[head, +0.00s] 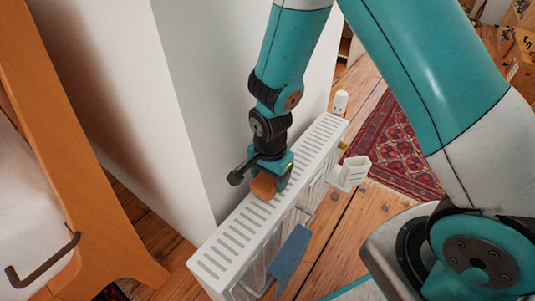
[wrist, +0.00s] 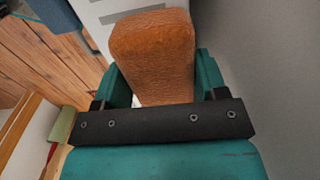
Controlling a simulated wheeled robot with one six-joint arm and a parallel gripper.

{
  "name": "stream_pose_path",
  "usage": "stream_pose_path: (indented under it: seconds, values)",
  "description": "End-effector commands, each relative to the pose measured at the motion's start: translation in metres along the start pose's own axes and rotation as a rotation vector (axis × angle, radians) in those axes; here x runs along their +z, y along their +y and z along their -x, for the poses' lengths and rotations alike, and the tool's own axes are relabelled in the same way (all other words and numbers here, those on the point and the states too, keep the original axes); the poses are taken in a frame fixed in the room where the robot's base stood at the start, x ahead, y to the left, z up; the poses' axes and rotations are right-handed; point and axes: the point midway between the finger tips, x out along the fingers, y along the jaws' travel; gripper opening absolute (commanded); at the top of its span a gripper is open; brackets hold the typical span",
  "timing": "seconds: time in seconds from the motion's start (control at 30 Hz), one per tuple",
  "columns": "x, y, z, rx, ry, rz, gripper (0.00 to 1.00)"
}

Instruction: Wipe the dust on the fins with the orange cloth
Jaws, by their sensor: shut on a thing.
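My gripper (head: 271,178) is shut on the orange cloth (head: 263,187), which looks like a folded, blocky pad. In the head view the cloth is at the top of the white radiator (head: 228,246), over its slotted top grille, near the middle of its length. I cannot tell whether it presses on the slots. In the wrist view the cloth (wrist: 153,50) sits between the teal fingers, with a bit of the white slotted top (wrist: 95,14) behind it. The fins show as dark slots along the top. I cannot make out dust on them.
A blue cloth (head: 290,257) hangs on a rail at the radiator's front, and a white holder (head: 354,171) is fixed at its right. A white valve knob (head: 340,102) stands at the far end. A white wall (head: 200,100) runs close behind. An orange wooden bed frame (head: 75,170) is at left.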

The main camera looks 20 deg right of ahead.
Motion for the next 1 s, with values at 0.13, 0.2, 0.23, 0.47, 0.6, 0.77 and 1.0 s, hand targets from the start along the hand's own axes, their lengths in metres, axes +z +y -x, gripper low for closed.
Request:
stream_pose_path:
  seconds: [0.13, 0.2, 0.23, 0.47, 0.6, 0.77, 1.0]
  values:
    - [-0.001, 0.000, 0.028, -0.004, 0.001, -0.002, 0.43]
    - [-0.002, 0.000, 0.035, -0.004, 0.001, -0.003, 0.43]
    - [-0.002, 0.000, 0.037, -0.004, 0.001, -0.004, 0.43]
    - [-0.004, 0.002, 0.058, -0.004, 0.001, -0.007, 0.43]
    - [-0.004, 0.002, 0.070, -0.003, 0.001, -0.009, 0.43]
    - [-0.005, 0.003, 0.077, -0.003, 0.001, -0.010, 0.43]
    - [-0.005, 0.003, 0.075, -0.003, 0.001, -0.011, 0.43]
